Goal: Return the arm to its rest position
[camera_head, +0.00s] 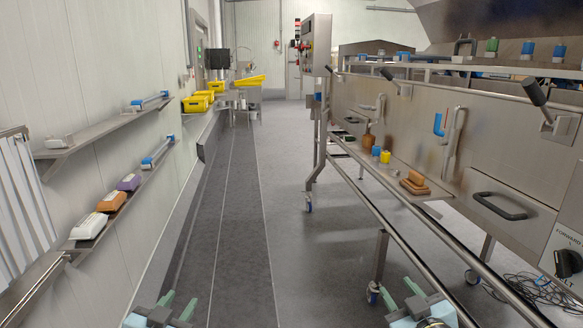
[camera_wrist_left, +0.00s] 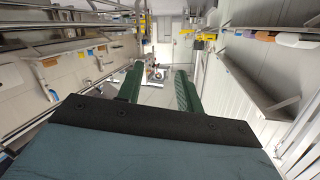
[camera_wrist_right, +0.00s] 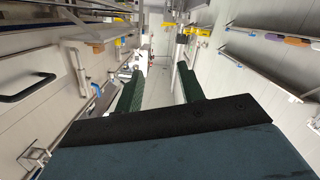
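My left gripper (camera_head: 178,300) is low at the bottom of the head view, left of centre, over the grey floor. Its two green fingers are apart with nothing between them. They also show spread and empty in the left wrist view (camera_wrist_left: 158,85). My right gripper (camera_head: 402,297) is low at the bottom right of the head view, near the machine's lower rail. Its fingers are apart too, and the right wrist view (camera_wrist_right: 160,88) shows an empty gap between them. Neither gripper touches anything that I can see.
The steel machine (camera_head: 410,125) with rails and handles runs along the right. Its ledge (camera_head: 385,172) holds brown, blue and yellow items. Wall shelves (camera_head: 100,132) on the left hold several brushes. Loose cables (camera_head: 525,290) lie at lower right. The floor aisle (camera_head: 240,200) between is clear.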

